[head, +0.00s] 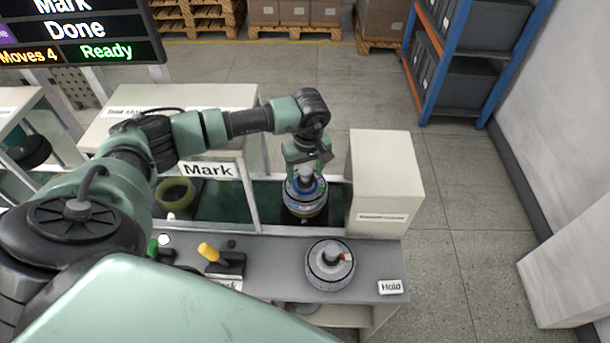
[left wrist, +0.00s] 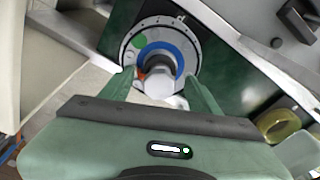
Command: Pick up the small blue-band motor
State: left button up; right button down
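The blue-band motor (head: 303,197) sits upright on a dark spot at the right end of the green belt. It is a round disc with a blue ring around a grey central shaft. In the left wrist view the motor (left wrist: 128,47) also shows a green dot and a small red mark. My left gripper (head: 306,163) points down right over it. In the left wrist view the gripper (left wrist: 158,77) is open, with one finger on each side of the shaft and gaps between. A second motor (head: 330,268) with a red mark stands at the "Hold" label. My right gripper is not in view.
A white box (head: 384,180) stands close to the right of the belt end. A clear panel labelled "Mark" (head: 208,172) is to the left. A yellow-handled lever (head: 209,252) rises from the grey front ledge. A yellowish ring (head: 176,194) lies farther left on the belt.

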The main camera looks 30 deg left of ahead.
pick_arm(q)
jog(key=c, duration=1)
grip_shut()
jog(key=shift+w+r, duration=0.15)
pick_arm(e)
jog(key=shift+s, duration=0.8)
